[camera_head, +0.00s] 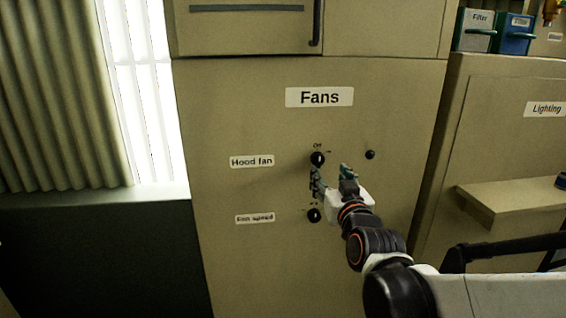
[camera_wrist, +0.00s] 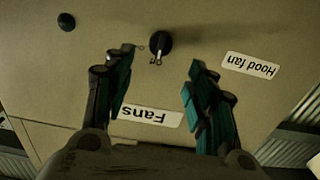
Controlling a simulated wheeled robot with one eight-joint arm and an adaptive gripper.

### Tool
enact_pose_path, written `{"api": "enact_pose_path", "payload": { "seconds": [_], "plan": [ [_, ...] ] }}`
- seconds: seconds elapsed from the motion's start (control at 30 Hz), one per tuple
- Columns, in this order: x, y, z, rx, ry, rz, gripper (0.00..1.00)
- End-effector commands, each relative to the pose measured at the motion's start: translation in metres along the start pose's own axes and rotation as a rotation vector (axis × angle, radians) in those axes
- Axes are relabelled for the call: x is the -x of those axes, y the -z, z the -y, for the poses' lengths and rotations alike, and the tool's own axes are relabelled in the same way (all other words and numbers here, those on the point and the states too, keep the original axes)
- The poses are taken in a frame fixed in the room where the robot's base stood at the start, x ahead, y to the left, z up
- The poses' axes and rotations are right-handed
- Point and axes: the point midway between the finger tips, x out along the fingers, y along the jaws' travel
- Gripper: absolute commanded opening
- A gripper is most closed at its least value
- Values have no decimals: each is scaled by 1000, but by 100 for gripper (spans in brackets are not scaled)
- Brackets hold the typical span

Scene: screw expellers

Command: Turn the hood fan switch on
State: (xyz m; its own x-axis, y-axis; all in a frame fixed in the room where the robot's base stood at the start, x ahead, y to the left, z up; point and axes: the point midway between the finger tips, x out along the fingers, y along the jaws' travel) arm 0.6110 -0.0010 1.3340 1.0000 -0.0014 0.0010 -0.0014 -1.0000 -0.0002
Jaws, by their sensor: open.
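The hood fan switch (camera_head: 317,159) is a black round knob on the beige panel, right of the "Hood fan" label (camera_head: 252,161). In the wrist view the same knob (camera_wrist: 160,43) shows upside down, beyond and between my fingertips, with a light pointer mark. My gripper (camera_head: 332,177) is open and empty, its teal-padded fingers just below and right of the knob in the head view. In the wrist view my gripper (camera_wrist: 160,70) has its fingers spread wide on either side of the knob. I see no contact with the knob.
A second black knob (camera_head: 314,215) sits below, beside the "Fan speed" label (camera_head: 255,218). A small black button (camera_head: 370,155) is right of the hood fan knob. A "Fans" sign (camera_head: 319,97) is above. A ledge (camera_head: 510,200) juts out at the right.

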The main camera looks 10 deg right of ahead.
Motion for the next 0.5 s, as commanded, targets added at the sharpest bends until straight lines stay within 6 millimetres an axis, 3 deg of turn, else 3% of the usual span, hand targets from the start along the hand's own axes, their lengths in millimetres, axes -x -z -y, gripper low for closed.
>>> {"api": "enact_pose_path", "payload": {
  "seconds": [0.3, 0.5],
  "plan": [
    [-62, -2, 0, 0, 0, 1, 51],
    [-86, -1, 0, 0, 0, 1, 51]
  ]
}}
